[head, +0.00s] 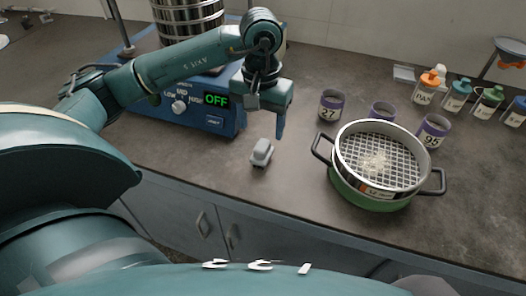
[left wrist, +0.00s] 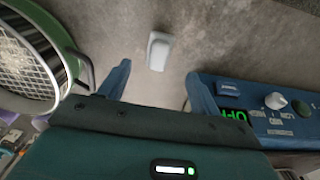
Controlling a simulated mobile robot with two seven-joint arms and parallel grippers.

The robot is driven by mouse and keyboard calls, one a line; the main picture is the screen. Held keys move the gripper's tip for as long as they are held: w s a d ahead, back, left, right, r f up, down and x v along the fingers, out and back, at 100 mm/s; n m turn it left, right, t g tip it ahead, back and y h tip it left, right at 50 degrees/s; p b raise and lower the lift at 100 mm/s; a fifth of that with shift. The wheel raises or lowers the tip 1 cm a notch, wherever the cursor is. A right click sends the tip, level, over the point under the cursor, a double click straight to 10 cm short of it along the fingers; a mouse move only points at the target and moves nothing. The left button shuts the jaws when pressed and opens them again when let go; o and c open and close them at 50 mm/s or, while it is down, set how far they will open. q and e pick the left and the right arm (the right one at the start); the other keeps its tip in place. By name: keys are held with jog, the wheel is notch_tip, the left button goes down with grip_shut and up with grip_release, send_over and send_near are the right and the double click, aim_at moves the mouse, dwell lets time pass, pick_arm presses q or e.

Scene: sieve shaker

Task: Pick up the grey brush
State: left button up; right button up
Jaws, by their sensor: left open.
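The grey brush (head: 261,153) lies on the dark counter, in front of the blue shaker and near the counter's front edge. It also shows in the left wrist view (left wrist: 159,50), ahead of and between my fingers. My left gripper (head: 268,128) is above and behind the brush in the head view, apart from it. In the left wrist view its two blue fingers (left wrist: 160,80) stand wide apart with nothing between them. My right gripper is not in view.
The blue shaker (head: 215,120) with an "OFF" display stands left of the brush. A sieve (head: 378,158) on a green pan (head: 372,200) with black handles sits to the right. Purple-banded cups (head: 331,105) and several bottles (head: 457,95) stand behind. Counter around the brush is clear.

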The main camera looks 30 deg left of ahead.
aim_at(262, 145)
pick_arm(q)
notch_tip(262, 145, down, 9)
jog(key=shift+w+f+p, duration=0.1)
jog(key=shift+p, duration=0.2)
jog(key=shift+c, duration=0.3)
jog(key=c, duration=1)
